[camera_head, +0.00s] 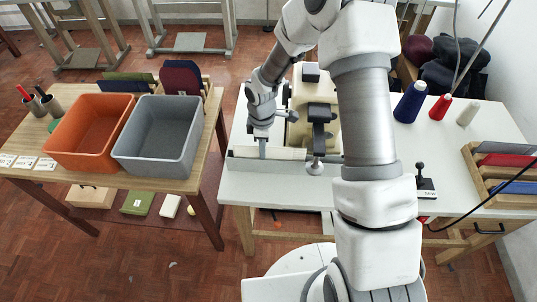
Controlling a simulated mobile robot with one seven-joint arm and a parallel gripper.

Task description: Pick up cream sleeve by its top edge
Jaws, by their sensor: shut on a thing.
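The cream sleeve (286,153) shows as a pale, narrow strip at the front left of the white sewing table, in front of the machine. My gripper (263,150) points down from above, with its tips at the sleeve's top edge. The jaws are shut on the sleeve; the fingertips are small and partly blend with the cloth. The sleeve's lower part is hard to make out against the pale ledge at the table's front.
The cream sewing machine (302,92) stands close behind and right of my gripper. Thread cones, blue (410,102), red (440,107) and cream (467,114), stand at the right. A wooden table (196,199) at the left holds an orange bin (66,163) and a grey bin (150,172).

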